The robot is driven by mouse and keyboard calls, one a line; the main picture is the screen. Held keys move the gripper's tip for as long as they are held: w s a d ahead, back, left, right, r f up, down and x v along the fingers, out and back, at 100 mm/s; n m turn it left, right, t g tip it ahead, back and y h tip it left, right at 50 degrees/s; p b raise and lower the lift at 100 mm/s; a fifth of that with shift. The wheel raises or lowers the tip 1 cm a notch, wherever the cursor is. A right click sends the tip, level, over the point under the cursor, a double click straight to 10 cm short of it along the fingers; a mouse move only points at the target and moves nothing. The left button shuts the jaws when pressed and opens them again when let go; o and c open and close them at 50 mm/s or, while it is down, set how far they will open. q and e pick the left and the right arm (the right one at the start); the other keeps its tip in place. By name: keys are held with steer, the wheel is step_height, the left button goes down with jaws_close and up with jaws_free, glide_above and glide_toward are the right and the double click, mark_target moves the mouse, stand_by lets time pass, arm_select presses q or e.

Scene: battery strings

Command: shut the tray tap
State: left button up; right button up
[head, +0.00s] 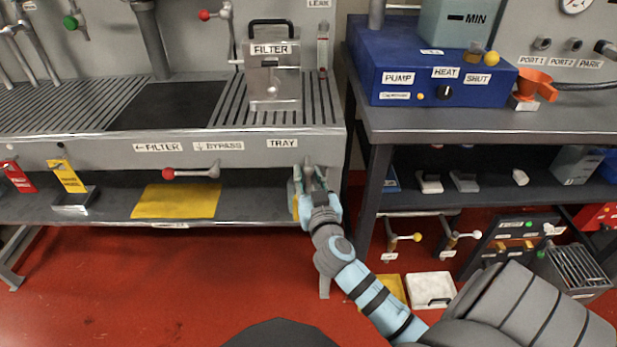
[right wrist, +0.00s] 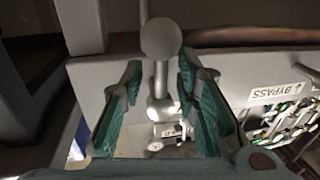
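The TRAY label (head: 282,143) is on the front edge of the grey bench at the left. My right gripper (head: 314,178) is below and right of that label, at the bench's front edge, and largely hides the fitting there. In the right wrist view, a grey round knob on a stem (right wrist: 160,40) shows between and just beyond the fingertips of my right gripper (right wrist: 160,65). The fingers are apart, with a gap on each side of the stem. I take this for the tray tap; how far it is turned is unclear. My left gripper is out of view.
A red-knobbed lever (head: 190,173) sticks out under the BYPASS label (head: 218,146), left of my right gripper. A yellow mat (head: 177,201) lies on the lower shelf. The dark table (head: 400,120) stands close on the right, beyond a narrow gap.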

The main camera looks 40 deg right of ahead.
steer(key=shift+c, duration=0.5)
jaws_close()
steer(key=shift+w, duration=0.1)
